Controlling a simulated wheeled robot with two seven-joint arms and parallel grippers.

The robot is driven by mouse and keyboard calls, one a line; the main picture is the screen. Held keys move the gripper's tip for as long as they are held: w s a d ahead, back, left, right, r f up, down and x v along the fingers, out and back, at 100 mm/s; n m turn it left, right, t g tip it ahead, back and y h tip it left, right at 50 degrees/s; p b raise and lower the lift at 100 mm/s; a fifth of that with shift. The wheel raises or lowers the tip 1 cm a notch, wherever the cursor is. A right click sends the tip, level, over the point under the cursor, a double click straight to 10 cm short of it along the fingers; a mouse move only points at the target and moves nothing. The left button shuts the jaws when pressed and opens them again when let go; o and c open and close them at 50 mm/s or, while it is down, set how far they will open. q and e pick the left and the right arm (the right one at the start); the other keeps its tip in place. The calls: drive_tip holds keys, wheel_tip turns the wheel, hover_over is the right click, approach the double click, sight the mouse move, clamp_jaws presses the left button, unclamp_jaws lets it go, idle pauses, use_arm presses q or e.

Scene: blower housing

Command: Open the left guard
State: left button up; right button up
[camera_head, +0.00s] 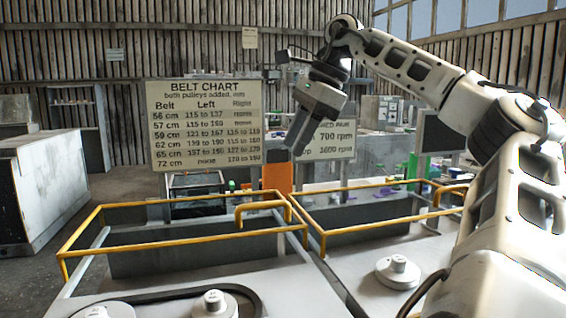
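The left guard (160,243) is a yellow rail frame above a pale machine deck, with a yellow loop handle (258,206) at its right side. Pulleys (214,304) and a dark belt show on the deck in front of it. The right guard (375,227) is a similar yellow frame to its right, with its own handle (450,187). My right gripper (300,132) hangs in the air, pointing down, above and behind the guards in the picture, apart from both handles. It is seen edge-on, so its finger gap is unclear. My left gripper is out of view.
A belt chart board (207,125) stands behind the left guard, and a speed board (328,141) stands behind my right gripper. An orange panel (278,178) is between them. A pulley (398,270) sits on the right deck. A grey cabinet (45,190) stands at the left.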

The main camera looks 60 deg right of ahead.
drive_tip(key=v, duration=0.4)
drive_tip(key=shift+p, duration=0.3)
idle(0.3)
